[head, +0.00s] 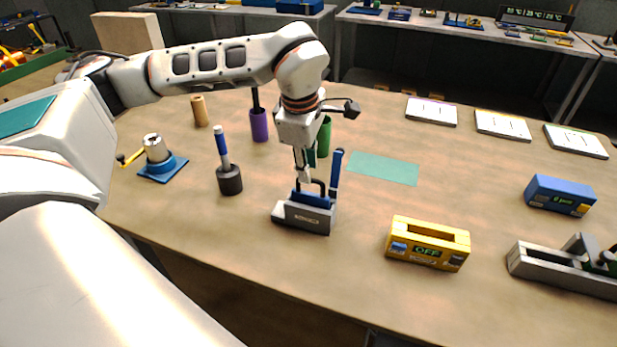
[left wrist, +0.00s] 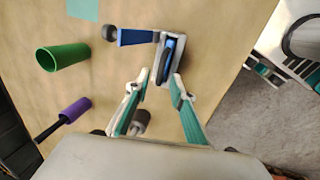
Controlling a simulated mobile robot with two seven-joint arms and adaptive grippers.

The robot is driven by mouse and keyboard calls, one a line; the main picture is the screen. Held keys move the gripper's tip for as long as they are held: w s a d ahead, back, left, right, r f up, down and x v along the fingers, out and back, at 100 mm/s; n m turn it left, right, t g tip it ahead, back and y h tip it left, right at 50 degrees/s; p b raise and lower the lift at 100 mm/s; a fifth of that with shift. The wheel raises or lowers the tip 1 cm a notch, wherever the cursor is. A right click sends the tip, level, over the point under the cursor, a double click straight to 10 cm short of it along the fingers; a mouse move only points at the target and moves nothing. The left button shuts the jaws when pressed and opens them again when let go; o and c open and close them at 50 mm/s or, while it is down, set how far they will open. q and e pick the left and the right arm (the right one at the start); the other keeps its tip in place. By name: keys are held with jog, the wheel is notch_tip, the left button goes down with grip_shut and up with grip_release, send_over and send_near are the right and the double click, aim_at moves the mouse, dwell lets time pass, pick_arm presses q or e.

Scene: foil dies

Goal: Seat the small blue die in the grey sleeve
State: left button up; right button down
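A small blue die (head: 316,200) with a dark loop handle is in the slot of a grey sleeve (head: 303,219), its upper part standing above the front wall. In the left wrist view the blue die (left wrist: 168,58) lies between the walls of the grey sleeve (left wrist: 185,46). How deep it sits is unclear. A blue lever (head: 336,167) rises at the sleeve's right side. My left gripper (head: 306,175) is just above the handle. In the left wrist view its fingertips (left wrist: 159,82) are apart with nothing gripped between them. My right gripper is not in view.
A dark grey cup (head: 230,181) with a blue rod stands left of the sleeve. Purple (head: 259,125) and green (head: 324,138) cups stand behind. A yellow box (head: 427,244) marked OFF is to the right. The table between sleeve and yellow box is clear.

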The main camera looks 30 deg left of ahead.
pick_arm(q)
jog(key=v, duration=0.7)
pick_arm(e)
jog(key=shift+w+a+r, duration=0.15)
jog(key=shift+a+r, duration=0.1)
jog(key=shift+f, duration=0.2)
